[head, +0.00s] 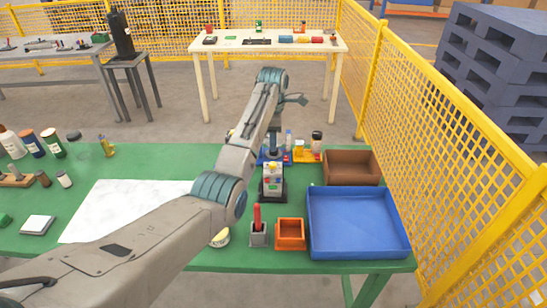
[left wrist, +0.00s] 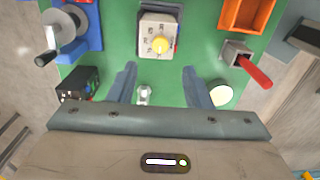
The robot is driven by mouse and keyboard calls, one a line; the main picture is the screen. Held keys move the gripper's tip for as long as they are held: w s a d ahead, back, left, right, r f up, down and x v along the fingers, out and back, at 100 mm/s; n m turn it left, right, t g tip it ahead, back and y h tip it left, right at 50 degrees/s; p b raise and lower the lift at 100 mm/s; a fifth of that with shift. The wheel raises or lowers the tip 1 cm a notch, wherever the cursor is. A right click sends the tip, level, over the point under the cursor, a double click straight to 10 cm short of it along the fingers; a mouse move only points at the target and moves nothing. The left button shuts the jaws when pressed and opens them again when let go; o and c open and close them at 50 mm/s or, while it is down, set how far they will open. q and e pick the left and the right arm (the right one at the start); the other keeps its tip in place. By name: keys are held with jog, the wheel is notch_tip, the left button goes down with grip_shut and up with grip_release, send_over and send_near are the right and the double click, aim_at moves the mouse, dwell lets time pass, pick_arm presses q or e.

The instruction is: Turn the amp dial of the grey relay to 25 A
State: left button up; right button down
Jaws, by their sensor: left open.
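The grey relay (left wrist: 159,22) stands on the green table, with a round yellow dial (left wrist: 160,44) on its pale face. Dark marks ring the dial, too small to read, so I cannot tell its setting. The relay also shows in the head view (head: 272,182), just right of my left arm. My left gripper (left wrist: 160,84) is open and empty. In the left wrist view its two fingers are spread below the relay, with the dial between their lines and no visible contact. My right gripper is not in view.
A crank device (left wrist: 66,28) and a black box (left wrist: 80,84) are left of the relay in the wrist view.

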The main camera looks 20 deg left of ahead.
aim_at(273, 163)
pick_arm(q)
notch_tip(273, 163, down, 8)
jog(key=shift+a+f+p, duration=0.1)
jog(key=shift+f+p, duration=0.15)
jog(key=shift+p, duration=0.85)
jog(key=shift+s+f, duration=0.1)
jog(key=shift+f, duration=0.35)
jog(key=shift+c, duration=0.3)
grip_shut()
